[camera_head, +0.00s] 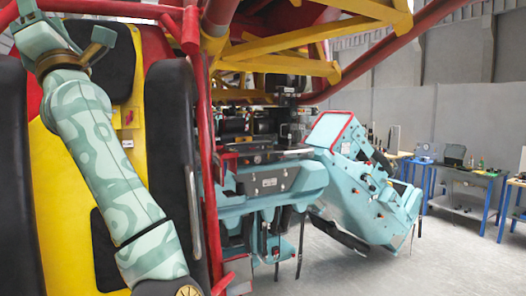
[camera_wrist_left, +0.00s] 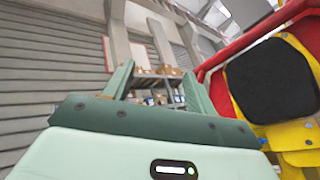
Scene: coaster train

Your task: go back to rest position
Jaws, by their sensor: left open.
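My left arm (camera_head: 100,145) rises from the bottom of the head view to the upper left, in front of a yellow and red seat section. My right arm and gripper are not in view.
A coaster seat (camera_head: 170,150) with black padding and a red tube frame (camera_head: 196,100) stand close to my left arm. A light blue machine part (camera_head: 360,180) tilts at centre right. Blue-legged workbenches (camera_head: 460,172) stand farther right. Grey floor (camera_head: 440,265) at lower right is clear.

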